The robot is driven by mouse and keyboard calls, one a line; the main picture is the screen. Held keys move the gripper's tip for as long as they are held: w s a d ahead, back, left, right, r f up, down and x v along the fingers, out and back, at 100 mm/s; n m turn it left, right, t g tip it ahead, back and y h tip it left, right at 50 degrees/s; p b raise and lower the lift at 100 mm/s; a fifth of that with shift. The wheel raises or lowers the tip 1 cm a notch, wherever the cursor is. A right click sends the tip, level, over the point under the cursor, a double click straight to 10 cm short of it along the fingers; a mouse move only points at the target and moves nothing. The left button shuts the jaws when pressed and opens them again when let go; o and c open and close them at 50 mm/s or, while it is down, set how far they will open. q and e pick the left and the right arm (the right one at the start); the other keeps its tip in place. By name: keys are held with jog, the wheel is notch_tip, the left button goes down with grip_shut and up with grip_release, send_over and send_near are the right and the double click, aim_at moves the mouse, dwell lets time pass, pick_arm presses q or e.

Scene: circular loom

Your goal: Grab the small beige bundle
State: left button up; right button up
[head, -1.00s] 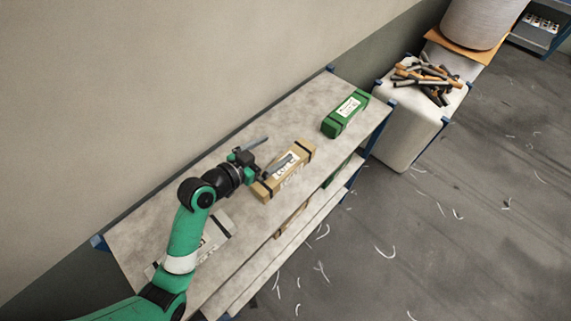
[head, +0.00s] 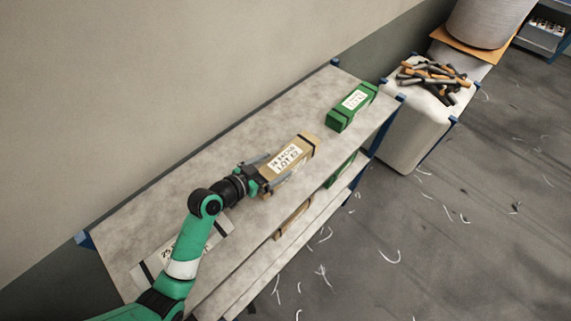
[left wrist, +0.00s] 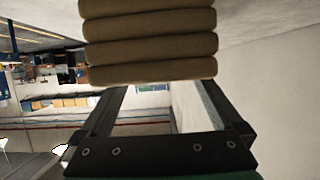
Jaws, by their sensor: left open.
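The small beige bundle (head: 291,154) lies on the top shelf, with dark bands and a white printed label. In the left wrist view its stacked tan layers (left wrist: 150,42) fill the upper middle. My left gripper (head: 273,172) is open at the bundle's near-left end, its two fingers pointing along the bundle's long sides. In the left wrist view the left gripper's fingers (left wrist: 160,95) stand apart, and their far ends meet the bundle's outline. I cannot tell whether they touch it. My right gripper is not in view.
A green bundle (head: 351,107) lies farther along the grey shelf (head: 225,150). A whitish bundle (head: 160,258) lies at the near end, partly behind my left arm. Other bundles sit on the lower shelf. A white bin (head: 405,135) topped with bobbins stands past the shelf.

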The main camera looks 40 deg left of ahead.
aim_at(282, 162)
pick_arm(q)
jog(key=x, duration=0.5)
jog(key=shift+w+f, duration=0.1)
jog(key=shift+w, duration=0.3)
grip_shut()
